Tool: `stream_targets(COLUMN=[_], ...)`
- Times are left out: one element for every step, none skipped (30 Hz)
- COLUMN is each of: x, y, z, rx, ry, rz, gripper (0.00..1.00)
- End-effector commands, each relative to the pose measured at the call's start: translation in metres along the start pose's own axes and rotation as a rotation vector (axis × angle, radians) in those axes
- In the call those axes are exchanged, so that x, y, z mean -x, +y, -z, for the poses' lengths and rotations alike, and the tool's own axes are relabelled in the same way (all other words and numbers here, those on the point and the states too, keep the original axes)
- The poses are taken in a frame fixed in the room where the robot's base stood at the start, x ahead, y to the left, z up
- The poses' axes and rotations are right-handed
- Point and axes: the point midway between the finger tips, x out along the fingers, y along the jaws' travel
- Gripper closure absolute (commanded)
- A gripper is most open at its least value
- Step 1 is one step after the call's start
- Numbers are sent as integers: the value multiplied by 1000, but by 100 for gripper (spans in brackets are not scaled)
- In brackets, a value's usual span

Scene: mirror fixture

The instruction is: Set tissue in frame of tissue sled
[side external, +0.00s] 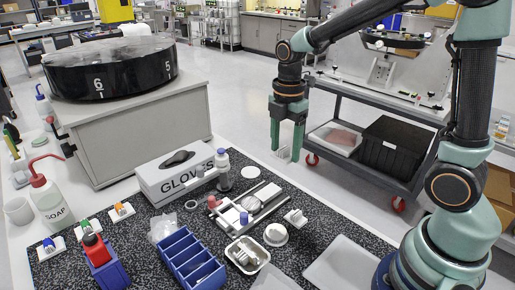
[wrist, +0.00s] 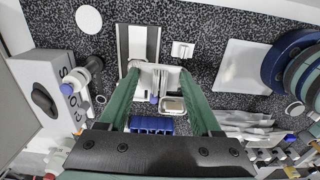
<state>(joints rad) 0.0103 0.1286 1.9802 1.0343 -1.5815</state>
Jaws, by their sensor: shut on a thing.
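My gripper (side external: 286,154) points down, shut on a small white piece, which I take to be the tissue (side external: 283,152). It is held in the air, clear of the mat. In the wrist view my gripper (wrist: 159,72) has the white tissue (wrist: 155,76) between its fingertips. What looks like the tissue sled (side external: 265,196) lies on the speckled mat, a flat light plate with a pale bar. In the wrist view the sled (wrist: 138,42) shows just beyond the fingertips, slightly left. The tissue and fingers hide its near part, and I cannot make out its frame clearly.
A glove box (side external: 160,182) stands left of the sled on the speckled mat (side external: 325,222). A blue rack (side external: 190,262), a white tray (side external: 247,254), a round white knob (side external: 276,234) and a small white block (side external: 296,217) stand near it. A pale sheet (side external: 343,265) lies at right.

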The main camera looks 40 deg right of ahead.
Motion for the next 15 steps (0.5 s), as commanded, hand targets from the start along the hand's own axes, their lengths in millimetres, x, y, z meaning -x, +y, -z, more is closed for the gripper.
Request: stream_targets(x=[-11,-17,-24,-30,-36,-43,-48,-54,-60,-64,-68,-72,-75,-77,-80], y=[10,15,22,26,31,35,38,41,43,45,47,48,49,50,51], z=[17,25,37,46,54,65,73,80,89,95,101,107,111,114,118], rx=[9,9,8,9,8,7,7,6,5,5,4,3,3,1,1], ry=[0,0,-1,-1,-1,-1,-1,-1,-2,-1,-1,-1,-1,-1,-1], rz=[7,7,6,7,6,6,6,5,6,4,3,4,3,2,2], gripper=[85,85,85,85,85,85,85,85,85,85,85,85,85,85,85])
